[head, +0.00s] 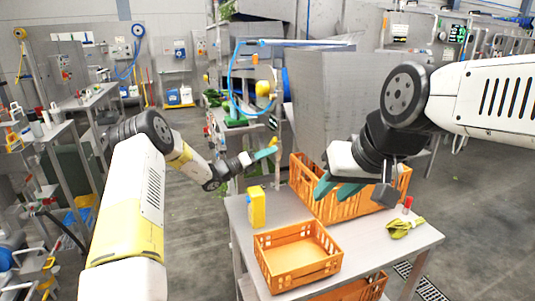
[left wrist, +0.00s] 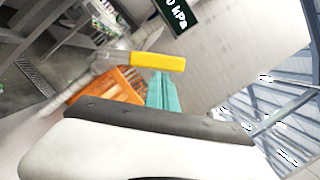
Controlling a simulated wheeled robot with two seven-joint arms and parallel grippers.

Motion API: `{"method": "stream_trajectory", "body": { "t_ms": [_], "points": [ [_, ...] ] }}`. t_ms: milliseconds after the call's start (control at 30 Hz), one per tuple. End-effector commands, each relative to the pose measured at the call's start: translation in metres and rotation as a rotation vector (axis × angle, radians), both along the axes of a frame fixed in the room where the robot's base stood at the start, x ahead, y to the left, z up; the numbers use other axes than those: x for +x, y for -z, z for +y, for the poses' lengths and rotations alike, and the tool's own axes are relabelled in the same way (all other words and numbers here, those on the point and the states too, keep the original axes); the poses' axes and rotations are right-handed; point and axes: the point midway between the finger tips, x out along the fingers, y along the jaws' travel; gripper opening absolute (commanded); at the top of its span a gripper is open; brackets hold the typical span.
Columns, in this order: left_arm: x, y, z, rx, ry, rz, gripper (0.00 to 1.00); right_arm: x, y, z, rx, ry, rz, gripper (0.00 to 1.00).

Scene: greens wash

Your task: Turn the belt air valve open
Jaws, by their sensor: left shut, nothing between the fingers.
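The valve's yellow lever (left wrist: 158,62) crosses the left wrist view, joined to a grey fitting and pipe (left wrist: 105,60). In the head view the lever (head: 272,142) is small, at the machine's near end. My left gripper (head: 266,153) is at the lever; its teal fingers (left wrist: 162,92) are shut with nothing between them. The fingertips are close beside the lever; I cannot tell whether they touch it. A dark gauge display (left wrist: 180,14) reading "0 kPa" sits above the lever; it also shows in the head view (head: 272,122). My right gripper (head: 338,189) is open and empty over the table.
The grey table (head: 375,255) holds an orange crate (head: 298,258), a larger orange crate (head: 375,203), a yellow bottle (head: 257,207), a yellow-green cloth (head: 404,228) and a small red-topped item (head: 407,205). A large grey panel (head: 350,100) stands behind the right gripper.

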Motion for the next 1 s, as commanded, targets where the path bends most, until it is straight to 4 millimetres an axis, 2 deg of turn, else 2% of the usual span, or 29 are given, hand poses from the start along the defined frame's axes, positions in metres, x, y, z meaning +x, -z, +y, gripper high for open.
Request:
{"method": "stream_trajectory", "body": {
  "t_ms": [467,1000],
  "points": [
    [0.005,-0.009,0.003,-0.034,-0.003,0.101,0.00,0.001,0.000,0.000,0.000,-0.001,-0.001,0.35],
    [0.025,-0.035,0.009,-0.157,-0.002,0.481,0.00,0.001,0.000,0.000,0.000,0.000,-0.001,0.35]
  ]
}}
